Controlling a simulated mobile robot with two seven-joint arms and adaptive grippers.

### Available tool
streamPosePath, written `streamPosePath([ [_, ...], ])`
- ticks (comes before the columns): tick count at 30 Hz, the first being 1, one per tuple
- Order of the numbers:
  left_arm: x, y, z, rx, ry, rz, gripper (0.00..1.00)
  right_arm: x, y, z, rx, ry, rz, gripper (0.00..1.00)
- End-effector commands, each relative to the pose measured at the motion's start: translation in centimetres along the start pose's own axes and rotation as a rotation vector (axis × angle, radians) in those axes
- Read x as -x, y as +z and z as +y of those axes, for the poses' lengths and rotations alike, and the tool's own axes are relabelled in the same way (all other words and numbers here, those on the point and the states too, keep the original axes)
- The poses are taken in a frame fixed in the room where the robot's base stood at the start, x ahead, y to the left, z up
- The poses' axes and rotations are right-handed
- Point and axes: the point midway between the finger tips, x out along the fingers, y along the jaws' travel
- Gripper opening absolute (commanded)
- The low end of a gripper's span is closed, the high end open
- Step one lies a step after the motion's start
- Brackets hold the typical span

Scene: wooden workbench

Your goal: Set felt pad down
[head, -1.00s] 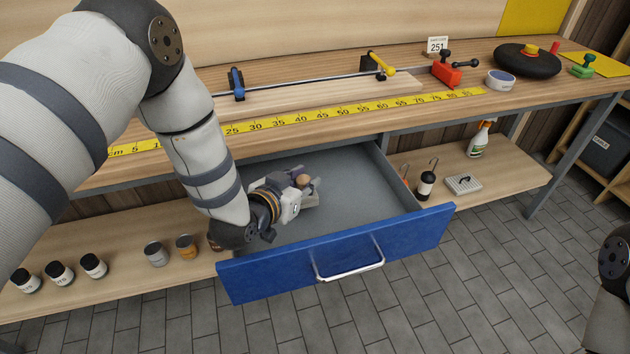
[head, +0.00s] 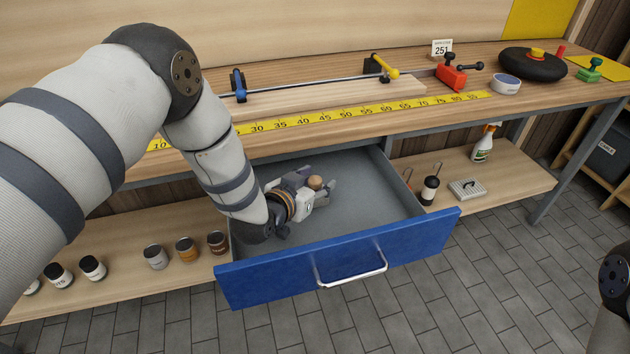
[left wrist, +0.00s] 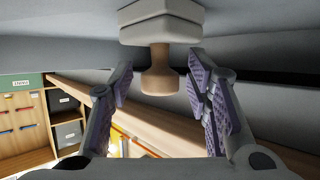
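The felt pad (left wrist: 160,22) shows in the left wrist view as a pale grey block with a round wooden knob (left wrist: 161,76). In the head view the knob (head: 315,182) shows at my left gripper (head: 324,188), which is low inside the open drawer (head: 375,195). The pad's block is mostly hidden there by the gripper. In the left wrist view the two purple-padded fingers (left wrist: 160,68) stand apart on either side of the knob. There is a clear gap on the left and a narrower one on the right. My right gripper is out of view.
The drawer's blue front (head: 340,262) and side walls surround the gripper. Its grey floor is bare to the right. The workbench top (head: 300,138) overhangs the drawer's back. Several cans and jars (head: 186,249) stand on the lower shelf at left, a spray bottle (head: 483,146) at right.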

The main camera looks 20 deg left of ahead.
Motion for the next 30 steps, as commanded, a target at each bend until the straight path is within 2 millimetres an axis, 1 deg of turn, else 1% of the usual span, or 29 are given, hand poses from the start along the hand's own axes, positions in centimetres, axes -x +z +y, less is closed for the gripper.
streamPosePath([
  [5, 0.0, -0.1, 0.0, 0.0, 0.0, 0.0, 0.44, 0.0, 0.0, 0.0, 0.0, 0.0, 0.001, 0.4],
  [7, 0.2, -0.8, 0.0, -0.001, 0.0, 0.004, 0.44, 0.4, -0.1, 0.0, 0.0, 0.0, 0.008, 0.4],
  [8, 0.7, -0.7, 0.0, 0.0, 0.0, 0.002, 0.44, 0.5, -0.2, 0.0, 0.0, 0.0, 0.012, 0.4],
  [12, 3.9, -1.0, -0.1, -0.001, -0.001, 0.004, 0.44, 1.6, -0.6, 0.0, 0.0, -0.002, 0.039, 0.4],
  [15, 6.0, -0.9, 0.0, 0.0, 0.0, 0.004, 0.44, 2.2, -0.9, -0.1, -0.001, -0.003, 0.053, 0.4],
  [18, 7.2, -0.7, 0.0, 0.0, 0.0, 0.004, 0.44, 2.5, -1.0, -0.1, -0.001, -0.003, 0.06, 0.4],
  [21, 7.7, -0.5, 0.0, 0.0, 0.0, 0.001, 0.44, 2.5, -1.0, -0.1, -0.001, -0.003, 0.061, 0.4],
  [30, 7.7, -0.4, 0.0, 0.0, 0.0, -0.001, 0.44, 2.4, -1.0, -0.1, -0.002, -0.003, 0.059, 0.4],
])
